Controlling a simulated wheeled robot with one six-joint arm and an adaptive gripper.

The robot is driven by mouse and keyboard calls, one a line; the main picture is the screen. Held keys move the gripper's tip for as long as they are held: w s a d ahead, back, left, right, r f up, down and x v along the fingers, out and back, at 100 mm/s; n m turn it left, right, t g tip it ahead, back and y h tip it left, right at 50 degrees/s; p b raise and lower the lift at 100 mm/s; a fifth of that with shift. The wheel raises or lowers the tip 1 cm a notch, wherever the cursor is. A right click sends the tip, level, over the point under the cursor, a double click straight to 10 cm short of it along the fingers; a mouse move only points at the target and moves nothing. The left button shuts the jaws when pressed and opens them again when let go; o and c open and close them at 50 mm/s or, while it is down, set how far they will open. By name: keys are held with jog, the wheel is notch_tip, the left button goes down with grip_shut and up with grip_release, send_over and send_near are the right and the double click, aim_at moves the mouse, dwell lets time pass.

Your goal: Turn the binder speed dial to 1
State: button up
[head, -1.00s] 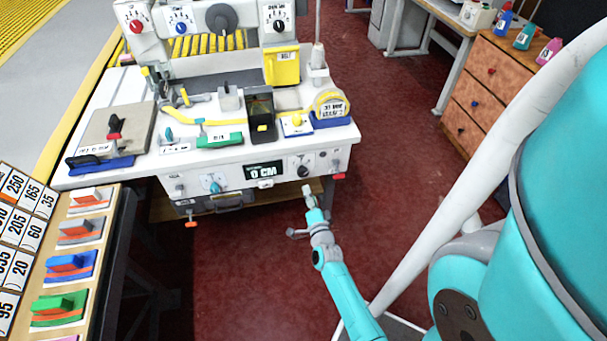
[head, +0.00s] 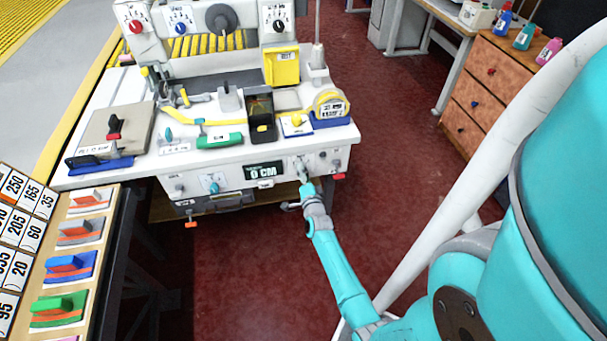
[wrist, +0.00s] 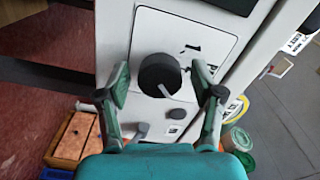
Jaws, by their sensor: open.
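A dark round dial (wrist: 158,76) with a white pointer sits on a white plate on the binder's front panel in the wrist view. The pointer is at the dial's lower edge, slanting down to the right in that picture. A small dark mark shows on the plate, but I cannot read a number for certain. My gripper (wrist: 160,86) is open, with one finger on each side of the dial; contact is not clear. In the head view my gripper (head: 303,172) is at the front panel, right of the 0 CM display (head: 264,171), and largely hides the dial.
A light-blue knob (head: 213,183) is on the panel's left, and a grey knob (head: 336,163) is to the right. Red, blue and black dials (head: 279,26) are on the upper housing. A wooden drawer cabinet (head: 500,85) stands at right. Red floor before the binder is clear.

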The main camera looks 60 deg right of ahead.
jog(key=c, duration=1.2)
jog(key=shift+o, duration=0.2)
jog(key=n, duration=1.3)
jog(key=shift+a+n, duration=0.1)
jog(key=shift+n, duration=0.2)
jog(key=shift+w+n, duration=0.1)
jog(key=shift+n, duration=2)
